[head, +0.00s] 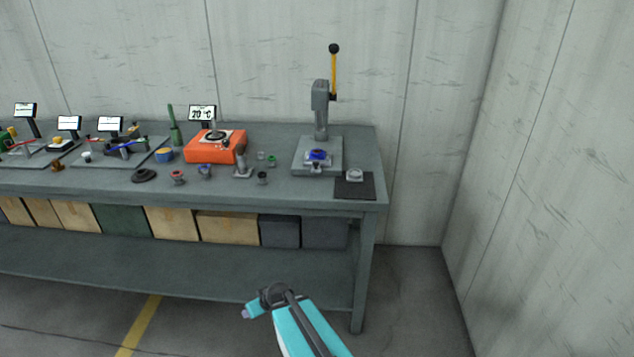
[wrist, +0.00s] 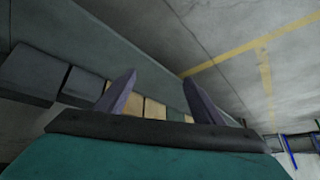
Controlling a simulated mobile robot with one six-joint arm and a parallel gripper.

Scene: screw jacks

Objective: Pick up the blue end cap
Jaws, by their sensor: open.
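Small blue parts show on the workbench (head: 270,190) in the head view. One blue part (head: 318,154) sits on the base of the lever press. Another small part with blue on it (head: 205,170) stands in front of the orange hot plate. At this size I cannot tell which is the blue end cap. My gripper (head: 246,313) is low in front of the bench, below the bench top and apart from all these parts. In the wrist view my gripper (wrist: 158,95) has its two fingers spread with nothing between them.
The lever press (head: 321,112) stands at the bench's right end, beside a black mat (head: 355,187) with a clear part on it. The orange hot plate (head: 210,152) is left of it. Boxes (head: 228,228) fill the shelf under the top. Floor to the right is clear.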

